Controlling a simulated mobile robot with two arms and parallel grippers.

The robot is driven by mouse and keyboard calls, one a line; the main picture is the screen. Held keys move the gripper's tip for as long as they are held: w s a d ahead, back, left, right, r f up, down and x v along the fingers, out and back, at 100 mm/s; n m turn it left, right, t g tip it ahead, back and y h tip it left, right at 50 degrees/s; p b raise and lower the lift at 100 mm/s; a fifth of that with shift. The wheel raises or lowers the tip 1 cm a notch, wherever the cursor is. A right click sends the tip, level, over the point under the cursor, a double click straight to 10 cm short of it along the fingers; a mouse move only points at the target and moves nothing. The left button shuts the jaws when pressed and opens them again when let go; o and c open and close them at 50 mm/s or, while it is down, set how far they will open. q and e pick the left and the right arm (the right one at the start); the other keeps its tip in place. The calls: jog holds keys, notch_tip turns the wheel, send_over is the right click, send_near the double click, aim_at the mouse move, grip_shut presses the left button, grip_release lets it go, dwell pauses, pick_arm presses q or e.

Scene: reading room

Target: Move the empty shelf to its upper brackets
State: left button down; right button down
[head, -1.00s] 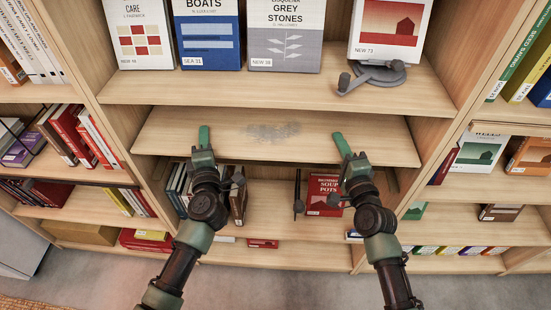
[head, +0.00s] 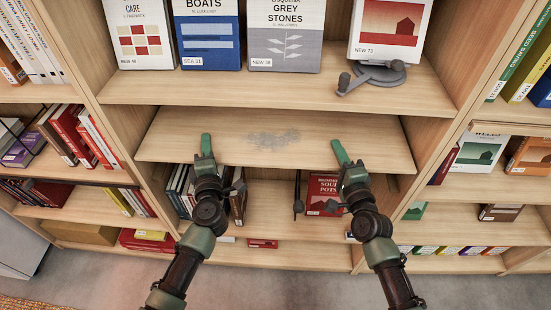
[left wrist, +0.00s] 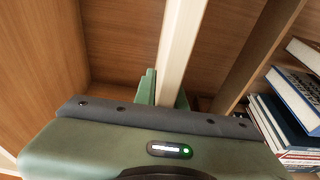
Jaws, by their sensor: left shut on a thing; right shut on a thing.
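The empty shelf (head: 310,131) is a pale wooden board with a grey worn patch in its middle. It lies below the display shelf in the middle bay. My left gripper (head: 206,146) is shut on the left part of its front edge, and my right gripper (head: 341,154) is shut on the right part. In the left wrist view the shelf's pale edge (left wrist: 180,50) runs between the green fingers (left wrist: 162,92). The brackets cannot be made out in these frames.
Above, the display shelf (head: 270,91) holds several upright books and a grey metal stand (head: 372,77). Below, books (head: 323,190) and dark bookends stand on a lower shelf (head: 272,195). Upright panels close in the bay on both sides, with filled shelves beyond.

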pick_arm(q)
jog(key=c, duration=1.4)
grip_release()
jog(key=shift+r, duration=0.1)
pick_arm(e)
jog(key=shift+r, duration=0.15)
jog(key=shift+f, duration=0.2)
pick_arm(q)
jog(key=v, duration=1.2)
jog(key=shift+b, duration=0.3)
pick_arm(e)
jog(key=shift+f, duration=0.1)
jog(key=c, duration=1.4)
grip_release()
jog(key=shift+f, duration=0.1)
jog(key=shift+s, duration=0.15)
pick_arm(q)
jog(key=shift+f, duration=0.3)
pick_arm(e)
jog(key=v, duration=0.7)
jog(key=shift+s+d, duration=0.15)
jog(key=shift+s, duration=0.15)
